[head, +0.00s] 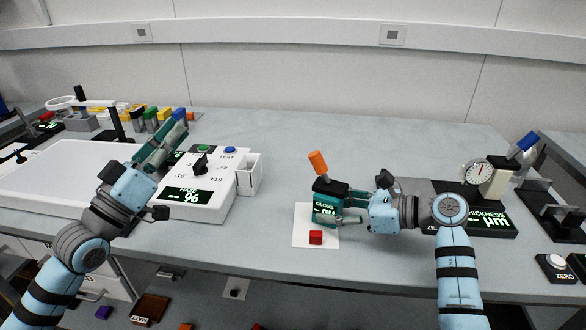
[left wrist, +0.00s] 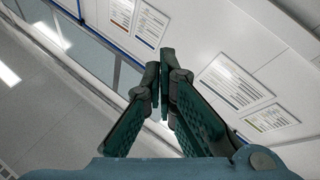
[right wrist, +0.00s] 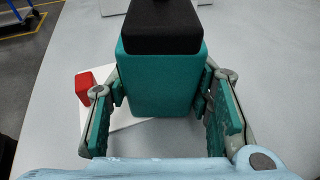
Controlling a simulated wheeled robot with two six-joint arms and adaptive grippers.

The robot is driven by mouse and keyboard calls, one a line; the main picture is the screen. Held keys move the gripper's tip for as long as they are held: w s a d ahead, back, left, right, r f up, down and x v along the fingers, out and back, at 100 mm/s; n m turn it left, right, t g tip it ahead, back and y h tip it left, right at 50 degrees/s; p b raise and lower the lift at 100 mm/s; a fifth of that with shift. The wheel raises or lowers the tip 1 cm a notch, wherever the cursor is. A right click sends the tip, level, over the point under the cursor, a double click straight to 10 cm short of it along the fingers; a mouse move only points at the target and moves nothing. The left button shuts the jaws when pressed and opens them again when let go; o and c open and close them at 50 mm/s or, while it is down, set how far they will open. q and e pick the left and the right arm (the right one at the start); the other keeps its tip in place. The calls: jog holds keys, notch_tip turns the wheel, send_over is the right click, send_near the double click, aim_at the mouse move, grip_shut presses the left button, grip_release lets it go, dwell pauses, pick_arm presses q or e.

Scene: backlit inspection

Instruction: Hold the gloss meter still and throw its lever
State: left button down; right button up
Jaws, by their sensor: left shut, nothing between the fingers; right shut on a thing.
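The gloss meter (head: 325,212) is a teal block with a black top and a lit GLOSS display. It stands upright on a white card (head: 301,240) near the table's front edge. Its orange-capped lever (head: 318,163) rises from the top and leans left in the head view. My right gripper (right wrist: 162,92) is shut on the meter's teal body, one finger on each side. My left gripper (head: 180,122) is shut and empty, raised over the haze meter well left of the gloss meter. Its closed fingers also show in the left wrist view (left wrist: 165,88).
A red block (head: 316,237) sits on the card in front of the meter. The haze meter (head: 212,207) with a white bin (head: 249,174) stands left. A thickness gauge (head: 490,222) with a blue-tipped lever stands right. The table between bin and gloss meter is clear.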

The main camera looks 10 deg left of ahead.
pick_arm(q)
jog(key=d+n+h, duration=0.2)
jog(key=d+n, duration=0.2)
jog(key=n, duration=0.5)
jog(key=n+g+h, duration=0.5)
jog(key=n+g, duration=0.1)
jog(key=g, duration=0.1)
send_near(320, 168)
jog(key=a, duration=0.3)
jog(key=a+f, duration=0.1)
jog(key=a, duration=0.1)
jog(key=shift+w+a+f, duration=0.1)
jog(key=shift+w, duration=0.25)
jog(key=shift+y, duration=0.4)
jog(key=x, duration=1)
